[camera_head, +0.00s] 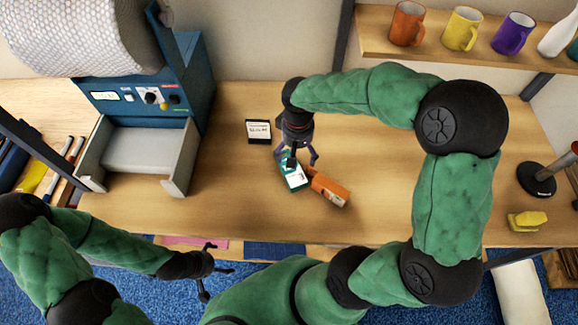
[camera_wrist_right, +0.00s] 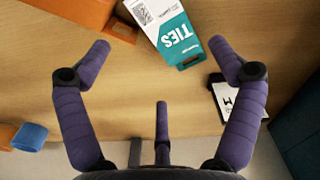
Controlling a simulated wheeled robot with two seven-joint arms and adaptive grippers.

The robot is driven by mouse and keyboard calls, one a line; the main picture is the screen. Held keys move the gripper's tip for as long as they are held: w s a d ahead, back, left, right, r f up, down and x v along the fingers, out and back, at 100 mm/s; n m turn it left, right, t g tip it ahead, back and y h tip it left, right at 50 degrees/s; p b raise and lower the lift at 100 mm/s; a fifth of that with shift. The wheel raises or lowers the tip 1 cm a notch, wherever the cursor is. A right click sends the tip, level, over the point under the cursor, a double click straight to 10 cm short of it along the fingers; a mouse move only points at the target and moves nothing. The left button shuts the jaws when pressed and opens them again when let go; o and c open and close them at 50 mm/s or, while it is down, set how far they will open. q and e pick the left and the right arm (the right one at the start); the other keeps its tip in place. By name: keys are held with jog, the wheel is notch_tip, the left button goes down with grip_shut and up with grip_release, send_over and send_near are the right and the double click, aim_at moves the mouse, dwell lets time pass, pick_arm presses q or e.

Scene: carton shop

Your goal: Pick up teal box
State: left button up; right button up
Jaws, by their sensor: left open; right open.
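The teal box (camera_head: 295,182) lies on the wooden bench, with a white label side facing up and its top partly hidden by my right gripper. In the right wrist view, the teal box (camera_wrist_right: 182,42) shows the word "TIES" and lies beyond the open fingers. My right gripper (camera_head: 296,158) is open and empty, just above the far end of the box; its spread fingers also show in the wrist view (camera_wrist_right: 162,80). My left gripper (camera_head: 214,271) is open and empty, low at the bench's front edge, away from the box.
An orange box (camera_head: 331,191) lies close beside the teal box on the right. A small black-framed sign (camera_head: 258,132) stands behind it to the left. A blue machine (camera_head: 150,100) fills the left of the bench. Mugs stand on a shelf (camera_head: 370,40); a yellow object (camera_head: 527,220) lies at right.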

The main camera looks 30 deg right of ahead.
notch_tip(320, 180, down, 4)
jog(key=shift+f+b, duration=0.25)
jog(key=shift+b, duration=0.3)
notch_tip(320, 180, down, 5)
jog(key=shift+f+b, duration=0.1)
jog(key=shift+b, duration=0.8)
jog(key=c, duration=1)
